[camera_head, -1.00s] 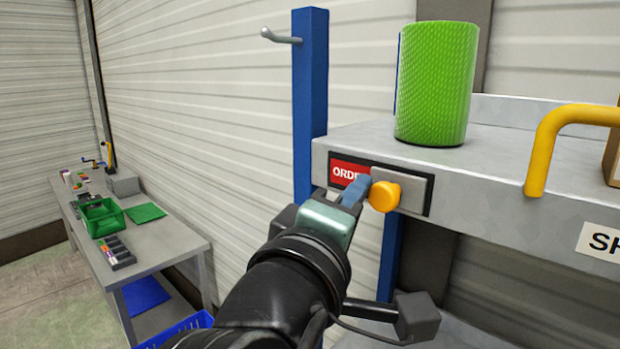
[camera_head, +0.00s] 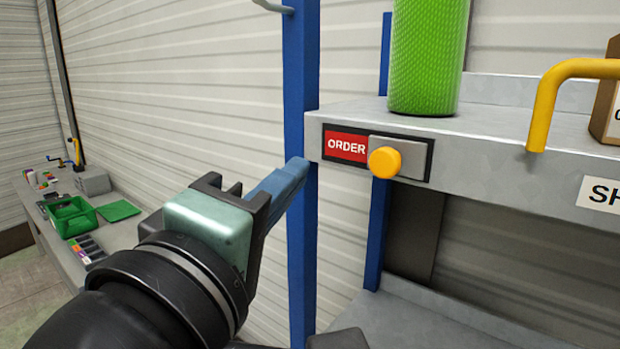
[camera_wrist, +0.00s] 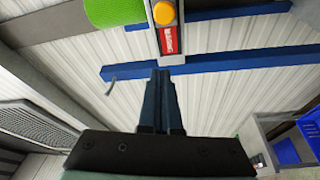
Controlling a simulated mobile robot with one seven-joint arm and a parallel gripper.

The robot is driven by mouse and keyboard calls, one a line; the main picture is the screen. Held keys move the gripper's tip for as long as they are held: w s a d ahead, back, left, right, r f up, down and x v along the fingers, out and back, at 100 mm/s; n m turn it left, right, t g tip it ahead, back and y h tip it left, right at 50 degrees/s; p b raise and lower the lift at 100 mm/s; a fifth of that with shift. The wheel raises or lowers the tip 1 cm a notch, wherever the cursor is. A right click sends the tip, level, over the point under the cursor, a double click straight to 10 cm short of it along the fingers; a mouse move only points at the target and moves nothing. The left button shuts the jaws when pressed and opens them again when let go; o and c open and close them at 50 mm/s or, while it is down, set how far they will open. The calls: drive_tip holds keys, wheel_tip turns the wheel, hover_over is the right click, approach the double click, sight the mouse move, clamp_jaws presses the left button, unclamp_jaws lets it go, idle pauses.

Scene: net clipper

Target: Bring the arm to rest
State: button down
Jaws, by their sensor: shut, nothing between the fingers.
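My gripper (camera_head: 296,168) is shut and empty, with its blue fingers pressed together. In the head view its tips are in front of the blue shelf post, left of and a little below the red ORDER label (camera_head: 346,147). The yellow button (camera_head: 385,162) beside the label is clear of my fingers. In the wrist view my shut fingers (camera_wrist: 160,75) point toward the label (camera_wrist: 171,40) and the button (camera_wrist: 164,12), with a gap visible between them.
The grey shelf (camera_head: 500,160) carries a green cylinder (camera_head: 428,60) and a yellow handle (camera_head: 545,100). The blue post (camera_head: 301,250) stands close behind my fingers. A workbench with a green bin (camera_head: 70,218) is at the left. A blue crate (camera_wrist: 312,128) shows in the wrist view.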

drive_tip(key=s+d+r+m+t+y+b, duration=0.3)
drive_tip(key=s+r+m+t+y+b, duration=0.2)
drive_tip(key=m+t, duration=0.4)
drive_tip(key=r+m, duration=0.1)
drive_tip(key=m, duration=0.1)
drive_tip(key=shift+s+d+m+y+b, duration=0.2)
drive_tip(key=shift+s+m+y+b, duration=0.1)
drive_tip(key=shift+s+y+b, duration=0.1)
drive_tip(key=shift+w+d, duration=0.1)
